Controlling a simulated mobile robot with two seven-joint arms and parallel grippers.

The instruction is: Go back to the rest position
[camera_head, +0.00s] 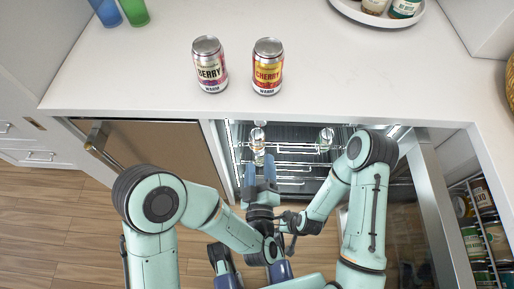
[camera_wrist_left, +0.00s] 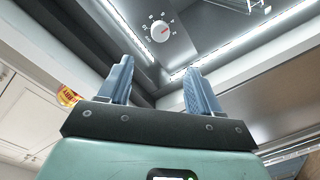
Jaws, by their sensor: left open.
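My left gripper (camera_head: 261,176) is open and empty, its two blue fingers apart in front of the open fridge (camera_head: 290,168). It also shows in the left wrist view (camera_wrist_left: 160,85), with nothing between the fingers. That view looks up at the fridge ceiling, with a dial (camera_wrist_left: 160,31) and light strips. My right arm comes in from the right and bends down toward the middle. I cannot make out its fingers clearly in the head view.
A BERRY can (camera_head: 210,66) and a CHERRY can (camera_head: 267,68) stand on the white counter (camera_head: 150,70) above. Glass-like items (camera_head: 257,137) stand inside the fridge. The open fridge door (camera_head: 432,195), with stocked shelves, is at right. A tray (camera_head: 345,10) and blue (camera_head: 107,13) and green (camera_head: 134,12) cups stand behind.

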